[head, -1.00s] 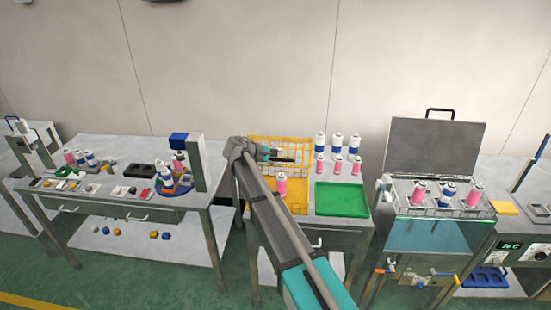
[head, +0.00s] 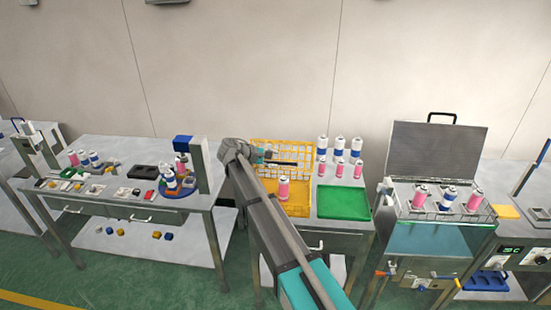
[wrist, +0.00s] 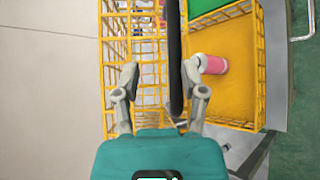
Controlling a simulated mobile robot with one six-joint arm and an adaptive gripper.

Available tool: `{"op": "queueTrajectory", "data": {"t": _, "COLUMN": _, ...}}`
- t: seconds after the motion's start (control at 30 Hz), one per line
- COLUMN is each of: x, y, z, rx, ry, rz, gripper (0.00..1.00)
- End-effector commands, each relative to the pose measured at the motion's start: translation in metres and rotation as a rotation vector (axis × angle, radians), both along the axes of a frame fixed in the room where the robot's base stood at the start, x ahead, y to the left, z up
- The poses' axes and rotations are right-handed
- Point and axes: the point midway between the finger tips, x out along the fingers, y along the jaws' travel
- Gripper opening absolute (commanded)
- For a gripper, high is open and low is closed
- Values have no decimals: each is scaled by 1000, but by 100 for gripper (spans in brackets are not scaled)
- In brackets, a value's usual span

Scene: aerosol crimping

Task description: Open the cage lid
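The yellow wire cage (head: 296,208) stands on the middle table, its tray part open to view with a pink-and-white can (head: 283,188) inside. Its yellow grid lid (head: 290,147) stands raised at the back; it fills the left of the wrist view (wrist: 116,45). A long black bar (wrist: 175,50) runs between the lid and the tray part in the wrist view. My gripper (wrist: 161,70) is open, one finger on each side of the bar, which lies nearer the right finger. I cannot tell whether that finger touches it. The can also shows in the wrist view (wrist: 212,64).
A green tray (head: 343,203) lies right of the cage, with several cans (head: 340,150) behind it. A bath with a raised grey lid (head: 433,150) stands further right. A workbench with small parts (head: 120,188) is at left. The wall is close behind.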

Motion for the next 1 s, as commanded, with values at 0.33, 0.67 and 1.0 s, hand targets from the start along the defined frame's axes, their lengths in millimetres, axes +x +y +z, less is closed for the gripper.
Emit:
{"op": "queueTrajectory", "data": {"t": 0.33, "x": -8, "y": 13, "z": 10, "rx": 0, "ry": 0, "rz": 2, "gripper": 54}}
{"op": "queueTrajectory", "data": {"t": 0.67, "x": -15, "y": 25, "z": 19, "rx": 1, "ry": 0, "rz": 1, "gripper": 54}}
{"op": "queueTrajectory", "data": {"t": 1.0, "x": -23, "y": 36, "z": 27, "rx": 0, "ry": -1, "rz": 1, "gripper": 54}}
